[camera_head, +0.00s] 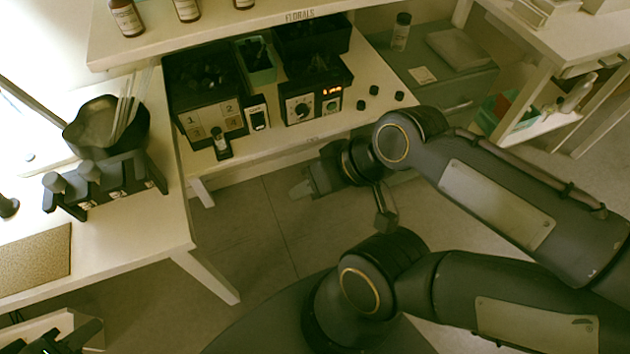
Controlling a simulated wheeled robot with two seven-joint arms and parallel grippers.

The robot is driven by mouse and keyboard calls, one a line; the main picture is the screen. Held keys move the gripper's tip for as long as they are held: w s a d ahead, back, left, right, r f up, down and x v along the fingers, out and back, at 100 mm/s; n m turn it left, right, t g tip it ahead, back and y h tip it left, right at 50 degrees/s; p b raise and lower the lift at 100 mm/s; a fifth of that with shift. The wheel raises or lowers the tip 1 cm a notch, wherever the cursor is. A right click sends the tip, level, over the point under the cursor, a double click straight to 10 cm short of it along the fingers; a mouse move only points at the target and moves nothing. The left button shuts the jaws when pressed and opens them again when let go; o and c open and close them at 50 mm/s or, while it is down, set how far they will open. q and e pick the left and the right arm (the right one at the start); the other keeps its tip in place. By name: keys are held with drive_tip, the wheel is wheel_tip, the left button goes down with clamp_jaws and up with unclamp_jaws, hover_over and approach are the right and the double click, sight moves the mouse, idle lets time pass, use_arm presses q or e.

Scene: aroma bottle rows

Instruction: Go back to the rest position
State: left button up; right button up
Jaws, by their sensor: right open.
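My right gripper (345,203) hangs in front of the low middle shelf, above the floor. Its fingers are spread wide apart and nothing shows between them. The arm links behind it reach in from the right. A dark shape in the lower left corner, which looks like my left gripper (62,341), is cut off by the picture edge. I cannot make out whether its fingers are apart or together, or whether it holds anything.
A left table (130,238) carries a black bowl (93,124) with sticks and a dark bottle rack (112,186). The middle shelf (200,160) holds black boxes and a small bottle (221,146). Bottles stand on the upper shelf (215,30). Open floor (255,228) lies between.

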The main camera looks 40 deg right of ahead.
wheel_tip(320, 180, up, 13)
drive_tip(key=p, duration=1.3)
drive_tip(key=shift+r, duration=0.15)
idle(0.3)
